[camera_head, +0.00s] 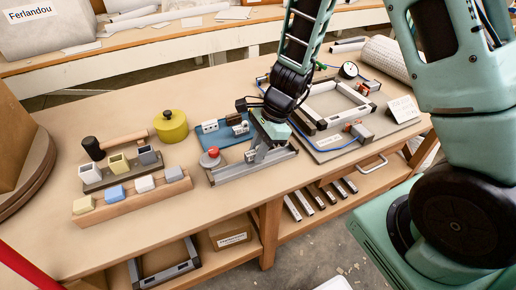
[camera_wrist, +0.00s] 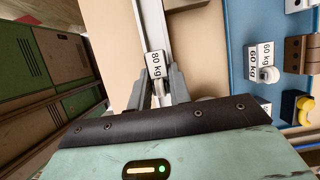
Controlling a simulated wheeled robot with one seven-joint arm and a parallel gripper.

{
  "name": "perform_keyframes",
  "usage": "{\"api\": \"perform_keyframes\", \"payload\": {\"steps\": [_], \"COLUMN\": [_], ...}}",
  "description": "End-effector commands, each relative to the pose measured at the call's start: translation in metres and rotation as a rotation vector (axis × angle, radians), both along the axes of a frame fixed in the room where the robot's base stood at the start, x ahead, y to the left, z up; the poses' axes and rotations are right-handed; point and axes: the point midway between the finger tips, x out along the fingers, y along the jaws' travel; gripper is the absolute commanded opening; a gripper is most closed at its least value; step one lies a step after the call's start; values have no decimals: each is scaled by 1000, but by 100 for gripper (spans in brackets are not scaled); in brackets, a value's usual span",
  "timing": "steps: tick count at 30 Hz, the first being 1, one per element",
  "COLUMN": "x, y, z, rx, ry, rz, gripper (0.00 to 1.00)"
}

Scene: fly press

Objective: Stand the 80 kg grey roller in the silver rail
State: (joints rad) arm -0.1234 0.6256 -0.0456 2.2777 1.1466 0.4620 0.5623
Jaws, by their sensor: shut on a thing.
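The 80 kg roller (camera_wrist: 157,64) shows its white label between my fingers in the wrist view. My gripper (camera_wrist: 160,84) is shut on it. The silver rail (camera_wrist: 152,22) runs up the wrist view just beyond the roller. In the head view my gripper (camera_head: 267,144) is low over the silver rail (camera_head: 236,174), and the roller cannot be made out behind it. I cannot tell whether the roller's foot touches the rail or is inside its channel.
A blue mat (camera_wrist: 233,60) with other rollers, two labelled 60 kg, lies beside the rail. A red knob (camera_head: 211,152) stands at the rail's left end. A wooden block row (camera_head: 130,200) and yellow weight (camera_head: 171,127) are to the left. A framed fixture (camera_head: 340,105) is to the right.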

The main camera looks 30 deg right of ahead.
Motion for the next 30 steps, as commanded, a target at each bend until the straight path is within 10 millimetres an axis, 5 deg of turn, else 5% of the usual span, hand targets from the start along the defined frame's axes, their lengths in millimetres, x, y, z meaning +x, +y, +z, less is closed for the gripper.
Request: {"api": "perform_keyframes", "payload": {"steps": [30], "x": [0], "y": [0], "z": [-13], "rx": [-1], "ry": [1], "rz": [0], "gripper": [0]}}
